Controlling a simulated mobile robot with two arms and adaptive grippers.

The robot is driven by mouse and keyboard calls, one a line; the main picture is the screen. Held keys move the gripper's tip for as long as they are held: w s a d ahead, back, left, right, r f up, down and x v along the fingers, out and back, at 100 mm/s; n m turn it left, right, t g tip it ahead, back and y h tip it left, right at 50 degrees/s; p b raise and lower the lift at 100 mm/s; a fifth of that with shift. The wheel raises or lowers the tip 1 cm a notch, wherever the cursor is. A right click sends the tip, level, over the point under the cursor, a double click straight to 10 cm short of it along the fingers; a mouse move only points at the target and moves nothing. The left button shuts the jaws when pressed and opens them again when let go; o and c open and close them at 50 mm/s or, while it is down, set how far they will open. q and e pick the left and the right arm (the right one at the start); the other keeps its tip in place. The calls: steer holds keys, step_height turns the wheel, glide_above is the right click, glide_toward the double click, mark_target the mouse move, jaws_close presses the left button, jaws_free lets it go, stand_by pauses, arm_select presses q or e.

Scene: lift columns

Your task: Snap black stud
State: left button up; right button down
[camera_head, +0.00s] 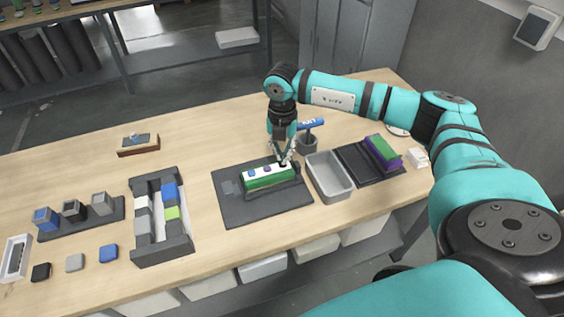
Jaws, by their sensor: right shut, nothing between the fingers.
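A long block with a white top and green side (270,182) sits on a dark grey mat (240,212). Two blue studs (253,173) show on its white top. At its right end a small dark spot, perhaps the black stud (282,164), shows right under my right gripper (285,159). My right gripper is shut, points down, and its tips are at or just above that end; I cannot tell whether they touch. The fingers partly hide the spot. My left gripper is not in view.
A grey bin (348,191) stands right of the mat, beside a black open case (357,172) with a purple-green block (381,150). A compartment rack (165,252) and loose cubes lie left. Front-left holds a black piece (40,272).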

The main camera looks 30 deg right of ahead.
steer(key=shift+f, duration=0.15)
stand_by(0.6)
steer(key=shift+f+b, duration=0.8)
steer(key=shift+f, duration=0.35)
stand_by(0.7)
stand_by(0.6)
step_height(320, 180, up, 9)
steer(key=p, duration=0.5)
steer(key=shift+f, duration=0.2)
stand_by(1.9)
